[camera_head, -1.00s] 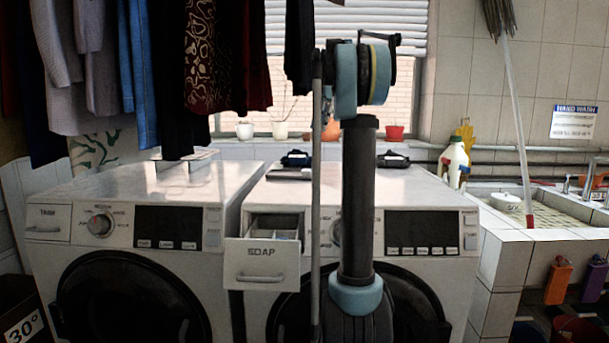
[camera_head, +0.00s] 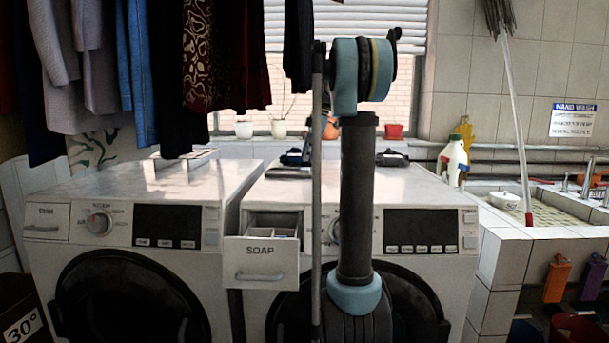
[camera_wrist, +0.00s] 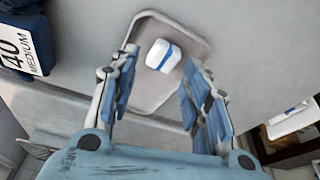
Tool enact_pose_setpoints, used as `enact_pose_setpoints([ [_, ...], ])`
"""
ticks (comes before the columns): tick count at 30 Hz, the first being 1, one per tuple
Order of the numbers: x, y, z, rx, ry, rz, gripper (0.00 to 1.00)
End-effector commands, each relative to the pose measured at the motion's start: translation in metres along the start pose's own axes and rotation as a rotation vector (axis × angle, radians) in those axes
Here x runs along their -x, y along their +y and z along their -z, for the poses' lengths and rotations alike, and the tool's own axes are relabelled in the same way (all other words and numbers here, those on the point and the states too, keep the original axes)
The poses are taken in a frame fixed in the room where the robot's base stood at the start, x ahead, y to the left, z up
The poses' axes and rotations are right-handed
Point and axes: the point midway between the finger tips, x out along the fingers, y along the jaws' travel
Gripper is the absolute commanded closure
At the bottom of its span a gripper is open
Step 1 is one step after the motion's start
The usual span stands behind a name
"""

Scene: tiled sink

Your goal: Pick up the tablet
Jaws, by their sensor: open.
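The tablet (camera_wrist: 158,53) is a small white block with a blue stripe. It lies on a beige-grey, round-cornered tray (camera_wrist: 178,22) in the wrist view. My gripper (camera_wrist: 160,62) is open, with one finger on each side of the tablet in the picture. A gap shows between the tablet and each finger, and I cannot tell how high the fingertips are above the tray. In the head view my gripper (camera_head: 297,158) shows only in part at the tray, left of my arm. The tablet cannot be made out there.
The tray is on the right washing machine (camera_head: 425,187). Its soap drawer (camera_head: 262,262) is pulled out below. A dark bundle (camera_head: 392,159) lies at the back. Clothes (camera_head: 215,60) hang at upper left. A dark blue item labelled 40 MEDIUM (camera_wrist: 25,40) lies at left in the wrist view.

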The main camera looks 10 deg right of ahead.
Motion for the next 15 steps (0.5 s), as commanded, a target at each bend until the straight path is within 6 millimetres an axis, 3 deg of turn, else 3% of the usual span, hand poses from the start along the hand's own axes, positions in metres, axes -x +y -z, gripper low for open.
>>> enact_pose_setpoints([
  [9, -0.04, -0.003, 0.001, 0.001, 0.0, 0.0, 0.56],
  [15, -0.045, -0.003, 0.0, 0.001, 0.0, 0.0, 0.56],
])
